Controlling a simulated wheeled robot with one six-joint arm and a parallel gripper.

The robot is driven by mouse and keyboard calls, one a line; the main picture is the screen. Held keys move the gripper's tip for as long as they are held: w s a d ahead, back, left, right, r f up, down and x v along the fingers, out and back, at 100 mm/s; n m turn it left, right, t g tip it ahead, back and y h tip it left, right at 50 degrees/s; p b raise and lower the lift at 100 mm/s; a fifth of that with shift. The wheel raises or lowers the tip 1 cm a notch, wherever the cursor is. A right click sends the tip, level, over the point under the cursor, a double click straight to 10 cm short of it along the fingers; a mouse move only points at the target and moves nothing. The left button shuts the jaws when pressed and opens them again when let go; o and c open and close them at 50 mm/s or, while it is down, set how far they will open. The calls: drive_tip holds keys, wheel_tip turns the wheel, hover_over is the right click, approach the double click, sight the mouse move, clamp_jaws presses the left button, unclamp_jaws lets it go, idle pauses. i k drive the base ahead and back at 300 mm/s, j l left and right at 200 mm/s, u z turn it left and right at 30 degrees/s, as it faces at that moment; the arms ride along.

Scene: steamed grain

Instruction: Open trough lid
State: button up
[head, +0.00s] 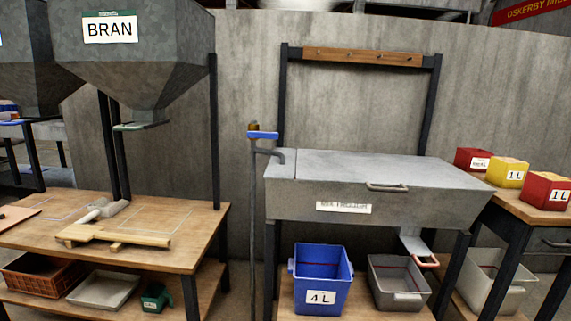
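The trough (300,207) is a grey metal box on dark legs, right of centre, with a white label (343,208) on its front. Its flat grey lid (390,170) lies closed over the top. A pale bar handle (387,187) sits at the lid's front edge. A narrow strip at the top's left end is divided from the lid by a seam. My gripper does not show in this view.
A blue-handled tap pipe (262,135) stands at the trough's left. Blue (322,278) and grey (398,284) bins stand below. A wooden table (180,235) with tools is left, under the BRAN hopper (135,55). Red and yellow boxes (509,172) stand right. A peg rail (362,57) is behind.

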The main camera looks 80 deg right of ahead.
sight(337, 167)
drive_tip(key=z, duration=3)
